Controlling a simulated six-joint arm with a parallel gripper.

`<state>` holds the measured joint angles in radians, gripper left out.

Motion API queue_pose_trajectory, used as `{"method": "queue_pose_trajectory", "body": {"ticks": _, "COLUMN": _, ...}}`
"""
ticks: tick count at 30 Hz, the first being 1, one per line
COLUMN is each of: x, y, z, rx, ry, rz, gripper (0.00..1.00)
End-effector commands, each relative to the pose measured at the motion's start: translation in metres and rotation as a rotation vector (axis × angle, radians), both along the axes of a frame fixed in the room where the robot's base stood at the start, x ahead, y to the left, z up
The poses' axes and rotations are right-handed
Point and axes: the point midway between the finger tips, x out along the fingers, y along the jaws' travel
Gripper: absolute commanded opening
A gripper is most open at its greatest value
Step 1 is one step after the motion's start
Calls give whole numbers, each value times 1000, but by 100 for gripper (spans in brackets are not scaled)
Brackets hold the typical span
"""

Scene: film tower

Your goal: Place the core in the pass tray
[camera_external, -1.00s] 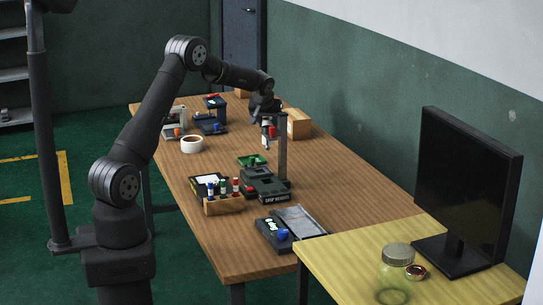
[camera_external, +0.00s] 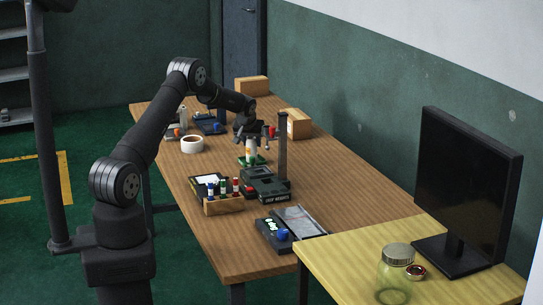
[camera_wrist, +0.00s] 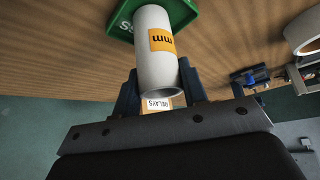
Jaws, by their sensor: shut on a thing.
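The core is a white hollow cylinder (camera_wrist: 155,70) with an orange label. It also shows in the external view (camera_external: 252,147), upright under my gripper. My gripper (camera_external: 250,138) is shut on the core; in the wrist view dark fingers (camera_wrist: 158,92) flank it. The green pass tray (camera_external: 241,161) lies on the wooden table directly below the core. In the wrist view part of the tray (camera_wrist: 187,14) shows beyond the core's far end. I cannot tell whether the core touches the tray floor.
A dark upright post (camera_external: 283,150) on a black device stands close right of the tray. A rack of several coloured bottles (camera_external: 223,205) stands in front. A white tape roll (camera_external: 192,144) lies to the left. Cardboard boxes (camera_external: 299,125) sit behind on the right.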

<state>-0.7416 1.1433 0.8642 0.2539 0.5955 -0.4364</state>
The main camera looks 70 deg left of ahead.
Motion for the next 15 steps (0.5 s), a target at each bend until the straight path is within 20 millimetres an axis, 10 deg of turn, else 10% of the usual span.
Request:
{"method": "queue_pose_trajectory", "body": {"ticks": 11, "x": 0, "y": 0, "z": -4, "rx": 2, "ry": -1, "rz": 0, "gripper": 16}}
{"method": "queue_pose_trajectory", "body": {"ticks": 12, "x": 0, "y": 0, "z": -4, "rx": 2, "ry": -1, "rz": 0, "gripper": 45}}
{"method": "queue_pose_trajectory", "body": {"ticks": 15, "x": 0, "y": 0, "z": -4, "rx": 2, "ry": -1, "rz": 0, "gripper": 61}}
